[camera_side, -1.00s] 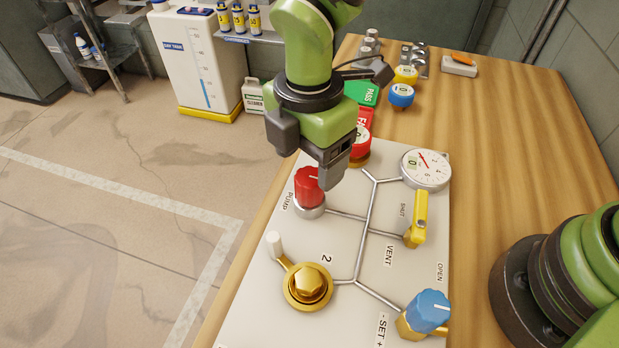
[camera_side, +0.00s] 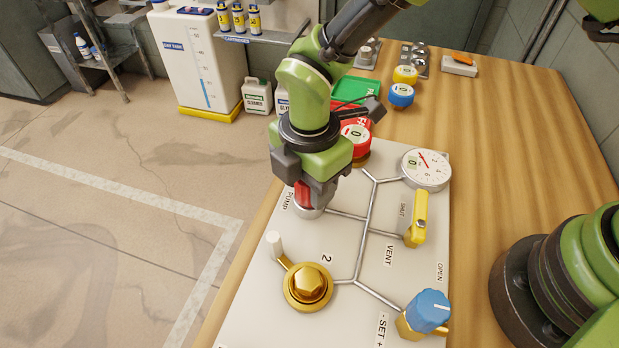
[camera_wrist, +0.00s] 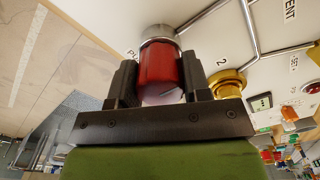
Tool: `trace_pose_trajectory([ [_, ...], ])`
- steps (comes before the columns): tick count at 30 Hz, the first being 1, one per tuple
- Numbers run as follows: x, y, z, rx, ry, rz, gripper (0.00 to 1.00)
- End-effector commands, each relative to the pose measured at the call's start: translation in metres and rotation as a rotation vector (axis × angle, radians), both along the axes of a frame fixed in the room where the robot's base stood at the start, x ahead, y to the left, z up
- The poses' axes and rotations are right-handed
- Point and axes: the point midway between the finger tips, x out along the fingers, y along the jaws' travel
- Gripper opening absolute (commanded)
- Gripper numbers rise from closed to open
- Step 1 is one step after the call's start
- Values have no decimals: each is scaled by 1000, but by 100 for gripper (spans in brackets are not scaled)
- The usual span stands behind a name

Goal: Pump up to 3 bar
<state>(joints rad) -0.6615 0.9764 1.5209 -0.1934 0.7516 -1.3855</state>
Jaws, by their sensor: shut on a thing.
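The red pump knob (camera_side: 303,196) stands on its silver collar at the upper left of the white valve panel (camera_side: 250,318). My gripper (camera_side: 306,199) is down over the knob and shut on it, hiding most of it in the side view. In the wrist view the knob (camera_wrist: 160,68) sits between the two dark fingers (camera_wrist: 159,82). The round white gauge (camera_side: 426,169) is at the panel's upper right; its red needle points up and left, and its value is too small to read surely.
The yellow vent lever (camera_side: 417,219), blue set knob (camera_side: 428,310) and brass valve (camera_side: 308,287) with a white-tipped handle stand on the panel. Bare wood (camera_side: 500,130) lies to the right.

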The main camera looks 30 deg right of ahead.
Motion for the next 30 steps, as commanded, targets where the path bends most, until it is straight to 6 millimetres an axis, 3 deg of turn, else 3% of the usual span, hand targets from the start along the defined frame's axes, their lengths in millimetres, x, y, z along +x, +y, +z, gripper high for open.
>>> trace_pose_trajectory([
  [11,0,0,0,1,0,-99,20],
  [30,0,0,1,0,1,-670,20],
])
